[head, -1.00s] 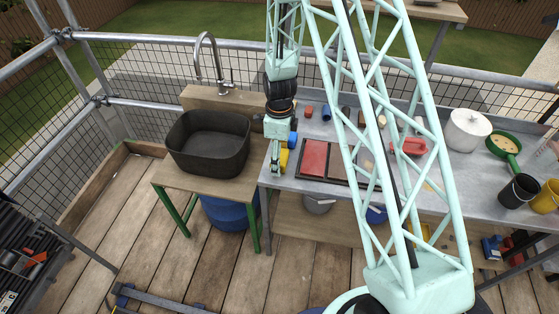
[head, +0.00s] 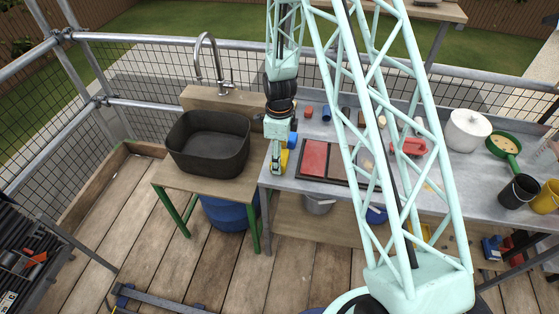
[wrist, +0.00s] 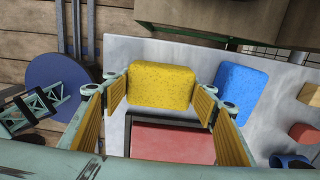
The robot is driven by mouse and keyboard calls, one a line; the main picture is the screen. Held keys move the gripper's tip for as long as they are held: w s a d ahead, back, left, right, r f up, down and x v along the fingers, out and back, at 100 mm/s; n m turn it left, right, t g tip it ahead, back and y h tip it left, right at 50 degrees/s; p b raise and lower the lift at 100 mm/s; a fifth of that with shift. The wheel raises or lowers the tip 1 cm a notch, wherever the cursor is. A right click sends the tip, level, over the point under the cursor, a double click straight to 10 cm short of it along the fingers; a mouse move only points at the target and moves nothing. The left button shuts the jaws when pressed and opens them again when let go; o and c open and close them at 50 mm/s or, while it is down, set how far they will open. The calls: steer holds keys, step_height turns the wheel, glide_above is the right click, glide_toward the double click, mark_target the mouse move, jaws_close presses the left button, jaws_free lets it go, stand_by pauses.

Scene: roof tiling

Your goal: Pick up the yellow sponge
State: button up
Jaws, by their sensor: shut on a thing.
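The yellow sponge (wrist: 160,84) is a speckled block with rounded corners. In the wrist view it sits between the two ribbed pads of my gripper (wrist: 160,98), one pad at each side. My gripper is shut on it. In the head view my gripper (head: 279,166) points down at the left end of the grey worktop, and a bit of the yellow sponge (head: 284,160) shows beside the fingers. I cannot tell whether the sponge touches the worktop.
A blue sponge (wrist: 239,92) lies close to the right. A tray with a red section (head: 314,157) is just right of my gripper in the head view. A dark basin (head: 208,143) stands to the left. A white pot (head: 467,130) stands farther right.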

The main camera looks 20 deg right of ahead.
steer(key=shift+r, duration=0.2)
steer(key=shift+r, duration=1.4)
steer(key=shift+s+r, duration=0.15)
steer(key=s+d+r, duration=0.1)
steer(key=s, duration=1.4)
steer(key=shift+s+r+b, duration=0.25)
steer(key=shift+s+b, duration=0.1)
steer(key=shift+b, duration=0.05)
steer(key=shift+o, duration=0.7)
steer(key=shift+d, duration=0.1)
steer(key=shift+c, duration=0.7)
